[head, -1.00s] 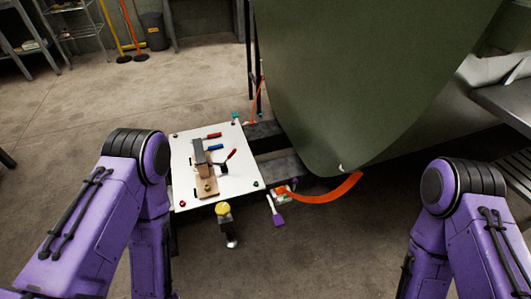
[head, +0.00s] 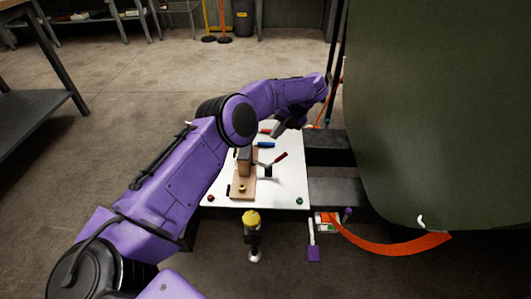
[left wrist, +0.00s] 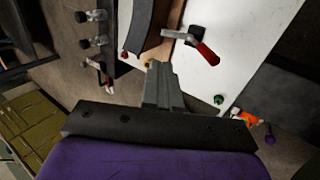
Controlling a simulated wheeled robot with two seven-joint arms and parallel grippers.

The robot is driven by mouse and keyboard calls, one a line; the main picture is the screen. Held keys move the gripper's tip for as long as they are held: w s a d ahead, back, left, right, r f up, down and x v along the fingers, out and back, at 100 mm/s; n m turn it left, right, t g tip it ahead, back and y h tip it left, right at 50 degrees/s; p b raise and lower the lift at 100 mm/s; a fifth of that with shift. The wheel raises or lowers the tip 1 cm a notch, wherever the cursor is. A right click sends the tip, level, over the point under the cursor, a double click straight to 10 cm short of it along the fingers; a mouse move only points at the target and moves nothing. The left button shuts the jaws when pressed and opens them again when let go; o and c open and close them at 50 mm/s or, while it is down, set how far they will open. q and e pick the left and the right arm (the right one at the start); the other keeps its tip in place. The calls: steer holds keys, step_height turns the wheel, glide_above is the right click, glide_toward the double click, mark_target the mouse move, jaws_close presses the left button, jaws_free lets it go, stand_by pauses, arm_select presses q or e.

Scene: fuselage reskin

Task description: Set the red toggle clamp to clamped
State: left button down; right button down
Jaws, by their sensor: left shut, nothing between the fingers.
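The red toggle clamp (head: 281,158) is on the right part of a white board (head: 290,193), its red handle slanting up to the right. In the left wrist view a red-handled clamp (left wrist: 208,53) with a metal arm lies ahead and to the right of the fingers. My left gripper (head: 279,133) is over the far part of the board, beyond the clamp in the picture. Its fingers (left wrist: 158,68) are shut and empty, apart from the red handle. My right gripper is out of view.
A wooden block with a grey part (head: 243,170) stands left of the clamp. A blue handle (head: 266,144) and another red handle (head: 265,130) lie behind it. A yellow-topped tool (head: 251,218) is at the board's front. A large green panel (head: 440,110) rises at the right.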

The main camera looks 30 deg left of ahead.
mark_target(254, 161)
arm_select(q)
steer(key=b+x, duration=0.3)
steer(key=x, duration=1)
steer(key=shift+a+f, duration=0.1)
steer(key=shift+f, duration=0.15)
